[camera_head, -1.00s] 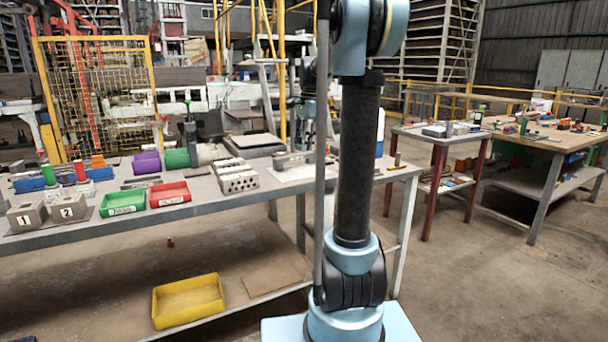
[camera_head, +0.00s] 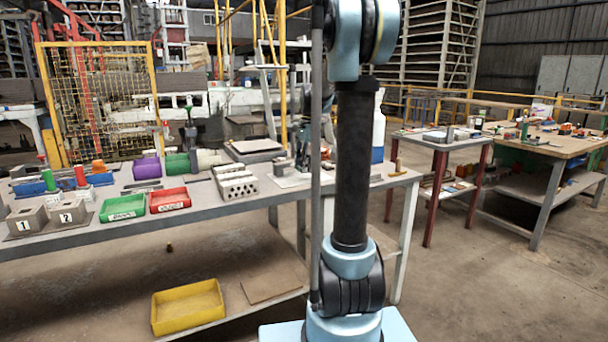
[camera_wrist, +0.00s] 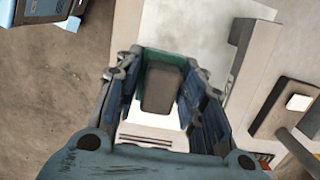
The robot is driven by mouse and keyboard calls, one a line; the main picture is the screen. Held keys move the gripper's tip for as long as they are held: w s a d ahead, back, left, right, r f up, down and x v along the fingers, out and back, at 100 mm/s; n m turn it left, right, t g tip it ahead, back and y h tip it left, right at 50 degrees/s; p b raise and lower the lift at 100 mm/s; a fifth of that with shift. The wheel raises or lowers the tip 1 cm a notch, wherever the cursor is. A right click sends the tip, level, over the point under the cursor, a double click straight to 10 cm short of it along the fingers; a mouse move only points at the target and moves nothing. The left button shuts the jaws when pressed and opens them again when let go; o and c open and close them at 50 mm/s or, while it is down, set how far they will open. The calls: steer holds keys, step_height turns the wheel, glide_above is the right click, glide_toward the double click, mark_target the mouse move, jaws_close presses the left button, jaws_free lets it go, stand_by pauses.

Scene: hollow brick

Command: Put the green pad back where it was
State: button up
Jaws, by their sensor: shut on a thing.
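In the wrist view my gripper (camera_wrist: 162,90) is shut, its blue-lined fingers on either side of the green pad. The green pad (camera_wrist: 148,58) shows as a green edge around a dark grey-brown block between the fingers. It is held over a pale sheet (camera_wrist: 190,30) by the bench edge; its height above the sheet is hard to judge. In the head view my arm hides most of the gripper, and the pad cannot be made out.
The long grey bench (camera_head: 240,209) carries a hollow brick (camera_head: 238,187), a green bin (camera_head: 122,208), a red bin (camera_head: 170,200) and a white-and-blue bottle (camera_head: 378,135). A yellow bin (camera_head: 188,307) sits on the lower shelf. In the wrist view grey parts (camera_wrist: 250,48) lie close to the right.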

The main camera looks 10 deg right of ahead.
mark_target(305, 180)
steer(key=shift+f, duration=1.6)
steer(key=shift+f, duration=0.25)
steer(key=shift+s+f, duration=0.15)
steer(key=shift+f, duration=0.1)
steer(key=o, duration=1)
steer(key=shift+o, duration=1)
steer(key=shift+f, duration=0.2)
steer(key=shift+r, duration=0.15)
step_height(305, 180, up, 18)
steer(key=d, duration=0.2)
steer(key=shift+w, duration=0.25)
